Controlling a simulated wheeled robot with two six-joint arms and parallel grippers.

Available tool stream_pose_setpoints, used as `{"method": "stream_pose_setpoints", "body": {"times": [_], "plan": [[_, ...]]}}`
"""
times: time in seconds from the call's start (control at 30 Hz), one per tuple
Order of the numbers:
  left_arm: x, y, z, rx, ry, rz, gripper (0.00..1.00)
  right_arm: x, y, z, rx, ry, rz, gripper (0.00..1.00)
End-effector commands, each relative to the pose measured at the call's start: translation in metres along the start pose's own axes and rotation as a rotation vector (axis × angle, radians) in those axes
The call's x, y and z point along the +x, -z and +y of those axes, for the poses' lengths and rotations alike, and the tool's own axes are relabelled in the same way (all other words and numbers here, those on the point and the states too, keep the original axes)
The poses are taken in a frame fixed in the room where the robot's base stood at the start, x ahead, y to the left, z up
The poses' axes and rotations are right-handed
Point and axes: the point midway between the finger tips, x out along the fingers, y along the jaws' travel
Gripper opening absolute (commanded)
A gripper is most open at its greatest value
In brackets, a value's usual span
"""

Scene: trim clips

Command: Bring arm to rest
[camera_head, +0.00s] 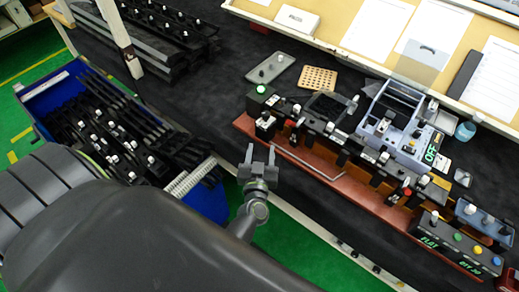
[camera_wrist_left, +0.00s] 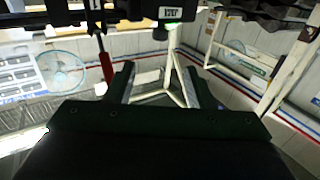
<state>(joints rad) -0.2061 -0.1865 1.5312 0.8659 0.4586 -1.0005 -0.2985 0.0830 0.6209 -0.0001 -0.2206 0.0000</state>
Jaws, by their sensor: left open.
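My left gripper (camera_head: 258,163) is in the head view, its arm coming in from the lower left. Its two fingers are apart with nothing between them. It hangs over the front edge of the dark table, between the blue bin and the reddish fixture base (camera_head: 294,157). In the left wrist view my left gripper (camera_wrist_left: 163,85) shows two separated fingers against the room's walls, with no part between them. My right gripper is not in view.
A blue bin (camera_head: 52,87) of dark trim parts stands at the left. More dark trims (camera_head: 165,35) lie at the back left. Green floor shows below the table edge.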

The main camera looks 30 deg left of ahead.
Motion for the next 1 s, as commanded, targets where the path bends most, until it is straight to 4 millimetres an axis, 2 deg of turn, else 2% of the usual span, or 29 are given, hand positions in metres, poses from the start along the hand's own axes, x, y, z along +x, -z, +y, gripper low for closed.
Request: {"method": "stream_pose_setpoints", "body": {"times": [0.4,0.47,0.53,0.57,0.67,0.77,0.8,0.87,0.9,1.0], "plan": [[0.000,0.000,0.000,0.000,0.000,0.000,0.48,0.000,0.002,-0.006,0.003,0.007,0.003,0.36],[-0.001,-0.004,0.000,0.003,-0.005,-0.006,0.48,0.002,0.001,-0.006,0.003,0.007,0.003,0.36],[-0.003,-0.021,0.002,0.014,-0.026,-0.027,0.48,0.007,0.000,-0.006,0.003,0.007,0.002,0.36],[-0.005,-0.032,0.003,0.019,-0.041,-0.042,0.48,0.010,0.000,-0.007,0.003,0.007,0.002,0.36],[-0.016,-0.085,0.005,0.048,-0.111,-0.124,0.48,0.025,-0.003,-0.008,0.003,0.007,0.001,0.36],[-0.037,-0.156,0.003,0.085,-0.197,-0.250,0.48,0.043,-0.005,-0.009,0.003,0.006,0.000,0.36],[-0.048,-0.185,0.000,0.097,-0.228,-0.307,0.48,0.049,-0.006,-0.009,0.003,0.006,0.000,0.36],[-0.065,-0.226,-0.005,0.116,-0.269,-0.395,0.48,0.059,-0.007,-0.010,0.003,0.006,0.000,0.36],[-0.078,-0.253,-0.011,0.130,-0.293,-0.456,0.48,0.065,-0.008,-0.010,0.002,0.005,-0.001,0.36],[-0.114,-0.318,-0.031,0.161,-0.336,-0.617,0.48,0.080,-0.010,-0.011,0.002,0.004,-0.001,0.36]]}}
